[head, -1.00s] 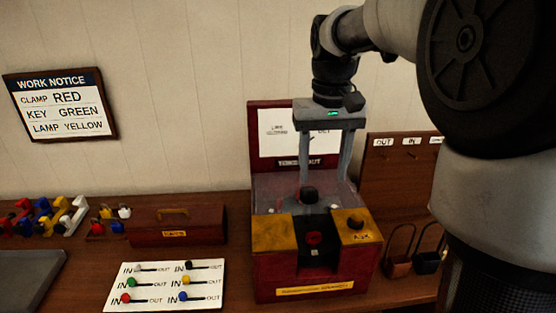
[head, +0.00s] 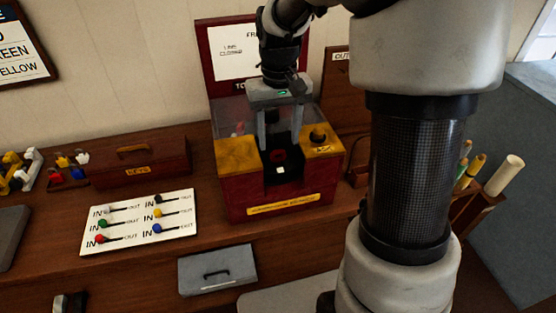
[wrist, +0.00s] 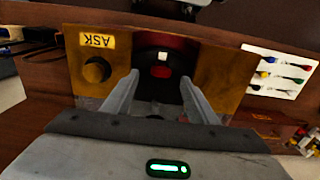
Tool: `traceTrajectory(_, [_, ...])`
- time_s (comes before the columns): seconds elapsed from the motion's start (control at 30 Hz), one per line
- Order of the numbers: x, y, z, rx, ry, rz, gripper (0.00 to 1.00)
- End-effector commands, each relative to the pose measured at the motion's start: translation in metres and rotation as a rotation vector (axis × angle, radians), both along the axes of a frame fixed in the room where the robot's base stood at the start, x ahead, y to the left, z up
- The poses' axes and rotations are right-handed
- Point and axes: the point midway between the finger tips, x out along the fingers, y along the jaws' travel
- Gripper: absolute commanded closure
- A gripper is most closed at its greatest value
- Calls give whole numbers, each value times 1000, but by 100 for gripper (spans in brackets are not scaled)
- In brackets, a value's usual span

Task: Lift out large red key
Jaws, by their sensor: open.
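The large red key shows as a small red piece (head: 279,156) in the dark central slot of the red and yellow cabinet (head: 232,190). It also shows in the wrist view as a red patch (wrist: 161,72) in a black recess. My gripper (head: 281,142) is open, pointing down, with one finger on each side of the slot, just behind the red piece in the head view. In the wrist view the fingertips (wrist: 160,80) straddle the red patch from the near side with gaps on both sides. I cannot tell their height above it.
A white board with coloured levers (head: 150,240) and a wooden box (head: 150,165) lie left. A notice panel (head: 233,50) rises behind. A grey drawer (head: 217,270) is below the front edge.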

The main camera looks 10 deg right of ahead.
Motion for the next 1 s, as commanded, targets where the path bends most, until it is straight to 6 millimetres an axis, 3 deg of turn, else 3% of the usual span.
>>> traceTrajectory(0.2, [-1,2,-31,0,3,0,47])
traceTrajectory(0.5, [-1,2,-35,0,1,0,47])
traceTrajectory(0.77, [-1,2,-35,0,1,0,91])
traceTrajectory(1.0, [0,2,-33,0,-1,0,94])
